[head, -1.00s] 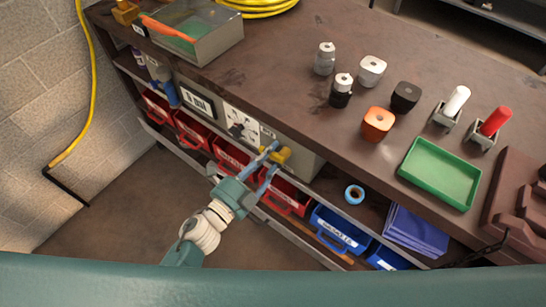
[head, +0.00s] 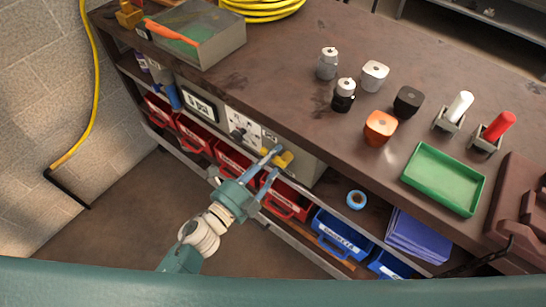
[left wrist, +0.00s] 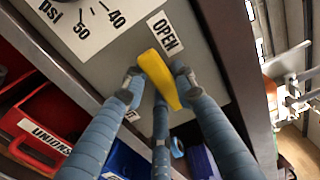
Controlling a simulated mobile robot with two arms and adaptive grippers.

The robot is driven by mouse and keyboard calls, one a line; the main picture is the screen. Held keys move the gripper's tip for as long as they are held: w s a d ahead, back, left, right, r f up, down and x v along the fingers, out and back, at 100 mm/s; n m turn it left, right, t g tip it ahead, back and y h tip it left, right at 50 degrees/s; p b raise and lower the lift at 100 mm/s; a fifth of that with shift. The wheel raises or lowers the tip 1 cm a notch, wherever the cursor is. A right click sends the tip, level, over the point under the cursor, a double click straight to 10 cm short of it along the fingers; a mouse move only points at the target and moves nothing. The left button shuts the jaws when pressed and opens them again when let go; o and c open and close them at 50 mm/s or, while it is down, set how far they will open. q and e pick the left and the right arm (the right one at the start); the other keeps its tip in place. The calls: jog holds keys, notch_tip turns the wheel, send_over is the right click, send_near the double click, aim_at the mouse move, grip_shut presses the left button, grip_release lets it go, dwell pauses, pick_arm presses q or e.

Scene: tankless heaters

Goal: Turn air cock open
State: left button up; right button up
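The air cock has a yellow handle (head: 283,160) on the grey panel (head: 302,165) below the bench top. In the left wrist view the handle (left wrist: 158,78) slants beside a white label reading OPEN (left wrist: 164,33). My left gripper (head: 273,160) is at the handle, with its blue fingers spread on either side of it. In the left wrist view the fingertips (left wrist: 158,80) flank the handle closely; I cannot tell whether they touch it. The valve body is hidden behind the handle and fingers. My right gripper is in neither view.
A gauge (left wrist: 60,12) is on the panel near the label. Red bins (head: 287,200) and blue bins (head: 340,233) sit on the shelf below, close to my left gripper. The floor at left is clear.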

pick_arm(q)
jog(key=o, duration=0.3)
jog(key=shift+o, duration=0.2)
jog(key=v, duration=1.2)
jog(key=s+a+f+n+g+y, duration=0.1)
jog(key=s+a+f+n+y, duration=0.2)
jog(key=f, duration=0.7)
jog(key=a+f+n+g+y, duration=0.2)
jog(key=a+f+n, duration=0.3)
jog(key=f, duration=0.5)
jog(key=s+a+f+n+g+y, duration=0.1)
jog(key=s+a+f+n+y, duration=0.3)
jog(key=f, duration=0.6)
jog(key=s+a+f+n+g, duration=0.1)
jog(key=s+f+n+g, duration=0.3)
jog(key=s+f, duration=0.6)
jog(key=s+a+f+n+g+y, duration=0.1)
jog(key=s+f+n+g, duration=0.4)
jog(key=s+f, duration=0.5)
jog(key=s+a+n, duration=0.1)
jog(key=s+n, duration=0.1)
jog(key=s, duration=0.3)
jog(key=shift+g+y, duration=0.3)
